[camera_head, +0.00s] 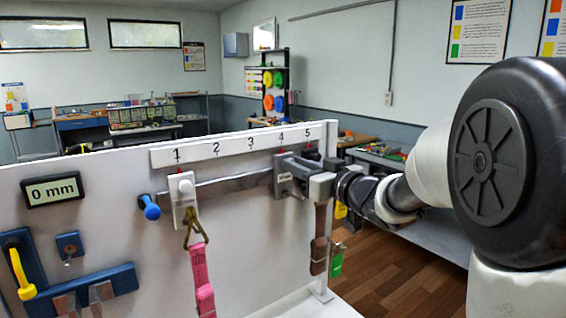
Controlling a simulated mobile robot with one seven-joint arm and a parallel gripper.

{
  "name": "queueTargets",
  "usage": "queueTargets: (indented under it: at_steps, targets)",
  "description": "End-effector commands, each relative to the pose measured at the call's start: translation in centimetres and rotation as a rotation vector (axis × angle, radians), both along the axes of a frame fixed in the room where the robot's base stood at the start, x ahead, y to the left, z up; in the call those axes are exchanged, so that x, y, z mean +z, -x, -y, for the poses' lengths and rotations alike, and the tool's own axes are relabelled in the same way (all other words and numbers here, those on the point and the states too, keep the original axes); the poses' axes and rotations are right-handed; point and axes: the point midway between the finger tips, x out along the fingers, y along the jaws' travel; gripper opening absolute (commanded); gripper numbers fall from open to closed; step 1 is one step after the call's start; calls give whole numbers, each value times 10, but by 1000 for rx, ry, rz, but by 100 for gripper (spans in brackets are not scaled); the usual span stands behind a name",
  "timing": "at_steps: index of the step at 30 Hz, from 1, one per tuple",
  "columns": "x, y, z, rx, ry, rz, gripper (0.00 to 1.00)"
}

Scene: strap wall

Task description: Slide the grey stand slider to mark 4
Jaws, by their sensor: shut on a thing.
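The grey slider (284,177) sits on the metal rail (232,185), towards its right end. A small red pointer above it is under mark 4 (280,137) or very close to it; I cannot tell if it is exactly aligned. My gripper (300,175) reaches in from the right and is shut on the grey slider. The fingers and the slider overlap in similar greys, so the exact contact is hard to see. The white number strip (230,147) above shows marks 1 to 5.
A white slider (185,205) with a pink strap (202,283) stands under mark 1, beside a blue knob (150,208). A brown strap (320,235) hangs below my gripper, near a green tag (336,263). Blue hooks are at lower left.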

Motion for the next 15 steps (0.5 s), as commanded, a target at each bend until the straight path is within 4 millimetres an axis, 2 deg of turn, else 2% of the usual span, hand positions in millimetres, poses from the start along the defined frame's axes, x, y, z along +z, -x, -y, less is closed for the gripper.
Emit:
queueTargets:
  at_steps: [8,9,12,15]
  targets:
    - [0,0,0,2,-1,2,0]
    - [0,0,0,2,-1,2,23]
    - [0,0,0,2,-1,2,38]
    - [0,0,0,2,-1,1,38]
